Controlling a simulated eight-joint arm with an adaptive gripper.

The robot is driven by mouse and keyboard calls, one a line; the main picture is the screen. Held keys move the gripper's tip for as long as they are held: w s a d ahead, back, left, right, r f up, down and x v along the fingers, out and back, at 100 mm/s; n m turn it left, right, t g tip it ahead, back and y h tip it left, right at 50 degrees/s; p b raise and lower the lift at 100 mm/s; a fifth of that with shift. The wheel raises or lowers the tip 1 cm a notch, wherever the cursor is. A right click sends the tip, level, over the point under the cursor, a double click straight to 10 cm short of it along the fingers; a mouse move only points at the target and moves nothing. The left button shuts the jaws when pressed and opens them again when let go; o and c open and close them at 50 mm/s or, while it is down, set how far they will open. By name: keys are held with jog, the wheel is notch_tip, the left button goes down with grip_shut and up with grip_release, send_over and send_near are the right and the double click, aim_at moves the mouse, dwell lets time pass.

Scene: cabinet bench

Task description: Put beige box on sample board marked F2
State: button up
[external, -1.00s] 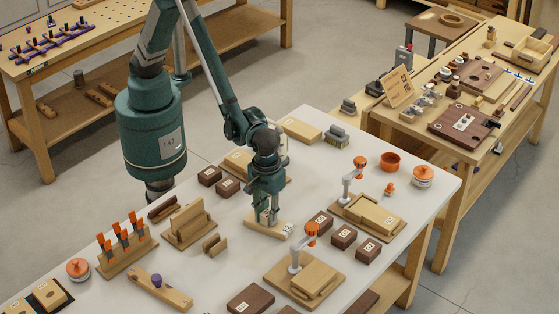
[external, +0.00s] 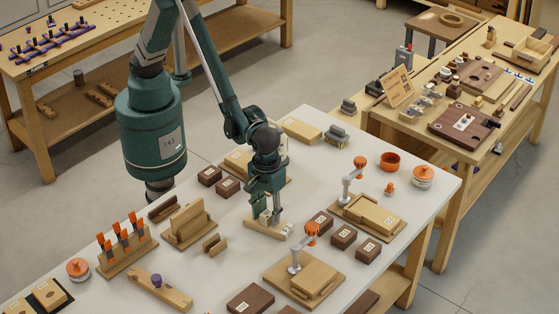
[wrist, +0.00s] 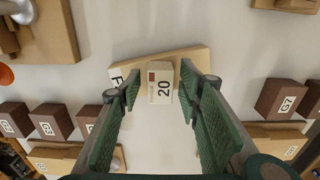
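The beige box (wrist: 160,84) has a label with the number 20 and a small dark red patch. It rests on a light wooden sample board (wrist: 188,54); that board also shows in the external view (external: 259,230). The board's label begins with F in the wrist view; the rest is hidden behind my finger. My gripper (external: 269,218) is low over the board. In the wrist view my gripper (wrist: 160,86) is open, with one finger on each side of the box and visible gaps between. In the external view the box (external: 265,217) is partly hidden by the fingers.
Dark brown labelled blocks (external: 344,237) stand to the right of the board, and two more (external: 210,175) to the left. Two stands with orange-topped clamps (external: 311,232) are close on the right. A slotted wooden holder (external: 188,222) stands on the left.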

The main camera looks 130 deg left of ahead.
aim_at(267, 212)
notch_tip(267, 212, up, 12)
jog(key=p, duration=0.1)
jog(key=shift+f, duration=0.25)
dwell(0.8)
jog(key=s+a+r+m+t, duration=0.2)
jog(key=s+a+r+m, duration=0.25)
jog(key=s+r, duration=0.45)
jog(key=s+a+r+m+t, duration=0.2)
jog(key=s+a+r+m, duration=0.25)
jog(key=s+r, duration=0.45)
jog(key=s+a+m+t, duration=0.3)
jog(key=s+m, duration=0.6)
jog(key=s, duration=0.9)
jog(key=shift+a+r, duration=0.45)
jog(key=shift+a, duration=0.25)
jog(key=shift+s, duration=0.1)
